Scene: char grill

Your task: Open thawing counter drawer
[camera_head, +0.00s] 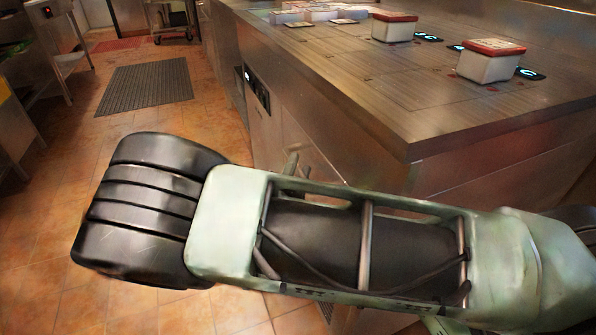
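The thawing counter (365,120) is a steel counter with a flat, grooved metal top, running from the upper middle to the right. Its front face (287,125) looks onto the aisle, and a dark control panel (257,90) is set in it. My pale green and black arm crosses the foreground and hides the lower part of the front. I cannot make out a drawer edge or an open drawer. A small greenish piece (291,164) sticks up behind my arm close to the front face; it may be part of my gripper. The fingers are hidden.
Two white containers with reddish tops (394,26) (491,60) stand on the counter, with flat dark pads beside them. White boxes (310,12) are at the back. The tiled aisle (215,110) at left is clear, with a dark floor mat (147,85).

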